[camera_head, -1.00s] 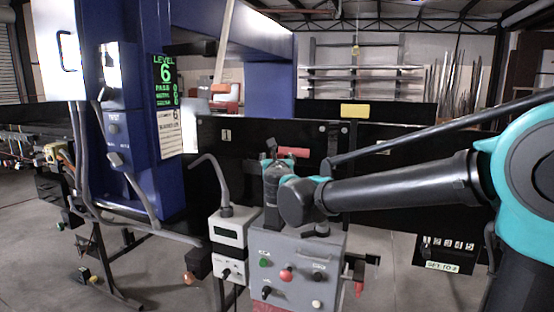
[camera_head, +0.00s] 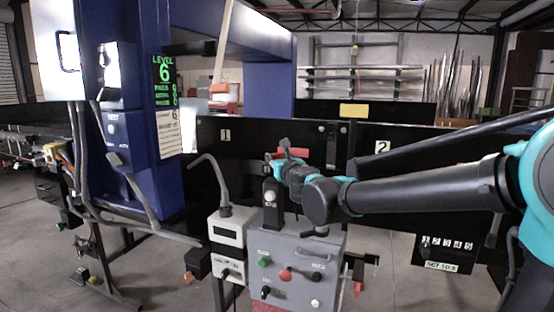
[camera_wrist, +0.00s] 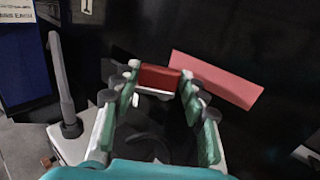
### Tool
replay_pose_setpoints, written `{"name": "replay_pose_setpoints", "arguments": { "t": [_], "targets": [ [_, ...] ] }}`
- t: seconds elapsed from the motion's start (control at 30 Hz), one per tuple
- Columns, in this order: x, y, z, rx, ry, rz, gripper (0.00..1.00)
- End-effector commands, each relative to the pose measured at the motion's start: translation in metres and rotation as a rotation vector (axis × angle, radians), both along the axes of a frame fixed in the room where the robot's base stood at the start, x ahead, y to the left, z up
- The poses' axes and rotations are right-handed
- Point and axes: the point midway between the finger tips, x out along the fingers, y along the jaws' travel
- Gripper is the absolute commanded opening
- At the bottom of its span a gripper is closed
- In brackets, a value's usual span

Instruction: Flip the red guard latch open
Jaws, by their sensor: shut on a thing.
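The red guard latch (camera_wrist: 159,78) shows in the wrist view as a short dark-red block between my gripper's two fingertips. My gripper (camera_wrist: 160,76) is shut on it, one finger pad on each side. In the head view my gripper (camera_head: 285,152) is above a black upright box (camera_head: 271,197) on the grey control box. The wrist hides most of the latch there, so its hinge angle cannot be told.
A longer pale-red bar (camera_wrist: 218,79) lies behind the latch against the black panels. The grey control box (camera_head: 300,262) carries several buttons and knobs. A white meter box (camera_head: 228,230) with a bent grey tube (camera_head: 212,178) stands close on the left.

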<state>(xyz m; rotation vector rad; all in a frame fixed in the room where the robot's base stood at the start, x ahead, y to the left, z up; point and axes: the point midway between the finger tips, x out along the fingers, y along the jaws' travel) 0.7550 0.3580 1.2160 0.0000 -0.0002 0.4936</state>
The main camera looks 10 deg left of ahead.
Motion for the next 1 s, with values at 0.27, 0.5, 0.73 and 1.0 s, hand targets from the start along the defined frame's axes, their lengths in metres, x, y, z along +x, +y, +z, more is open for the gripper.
{"name": "replay_pose_setpoints", "arguments": {
  "t": [0.27,0.5,0.73,1.0],
  "targets": [
    [0.0000,-0.0009,0.0004,0.000,0.000,0.030,0.14],
    [-0.0002,-0.0008,0.0004,0.000,0.000,0.029,0.51],
    [-0.0002,-0.0008,0.0002,0.000,0.000,0.029,0.64],
    [-0.0006,0.0007,0.0002,0.000,0.000,0.017,0.64]
  ]
}}
